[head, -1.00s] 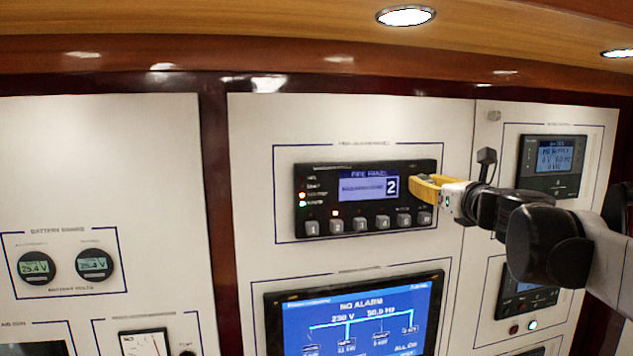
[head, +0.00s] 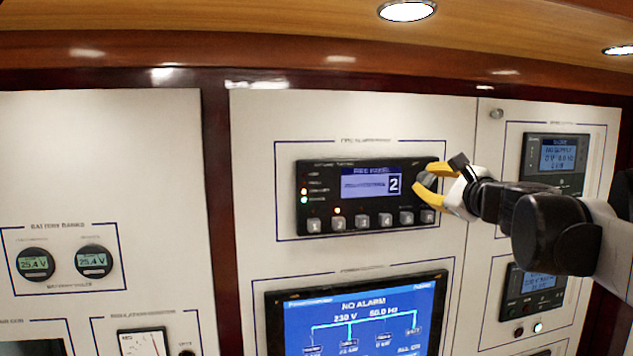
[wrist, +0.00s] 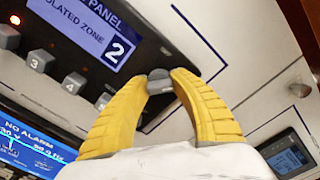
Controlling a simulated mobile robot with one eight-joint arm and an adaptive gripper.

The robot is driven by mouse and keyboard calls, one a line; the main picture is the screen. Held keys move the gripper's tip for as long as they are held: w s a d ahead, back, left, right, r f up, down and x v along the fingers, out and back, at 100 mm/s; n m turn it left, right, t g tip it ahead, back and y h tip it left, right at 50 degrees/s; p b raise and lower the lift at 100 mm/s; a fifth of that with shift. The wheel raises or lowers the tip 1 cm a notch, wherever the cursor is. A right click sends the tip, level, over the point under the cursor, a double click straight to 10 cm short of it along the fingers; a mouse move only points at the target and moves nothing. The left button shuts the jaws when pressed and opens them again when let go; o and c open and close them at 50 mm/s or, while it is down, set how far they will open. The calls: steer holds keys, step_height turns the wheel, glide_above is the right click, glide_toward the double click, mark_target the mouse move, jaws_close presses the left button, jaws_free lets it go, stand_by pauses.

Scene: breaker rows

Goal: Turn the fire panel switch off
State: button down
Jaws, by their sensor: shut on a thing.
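The fire panel (head: 315,172) is a black unit on the white wall, with a lit screen showing a large 2 and a row of numbered grey buttons below it. In the wrist view its screen (wrist: 85,28) reads "isolated zone". My gripper (head: 422,182) has yellow fingers and is at the panel's right end. In the wrist view my gripper (wrist: 160,80) is shut on a small dark grey switch knob (wrist: 159,75) on the panel's right part. In the head view the fingers largely hide this knob.
A large blue "NO ALARM" display (head: 365,318) sits below the panel. Two round battery gauges (head: 65,262) are at the left. A small screen unit (head: 556,160) is to the right, above another behind my arm. A wooden ledge (head: 250,55) overhangs the top.

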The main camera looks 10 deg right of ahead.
steer(key=n, duration=0.3)
steer(key=shift+n+b, duration=0.3)
steer(key=shift+n, duration=1.9)
steer(key=c, duration=1.1)
jaws_free()
steer(key=shift+s, duration=0.1)
steer(key=s, duration=1.1)
steer(key=shift+s+d, duration=0.2)
steer(key=shift+s, duration=0.2)
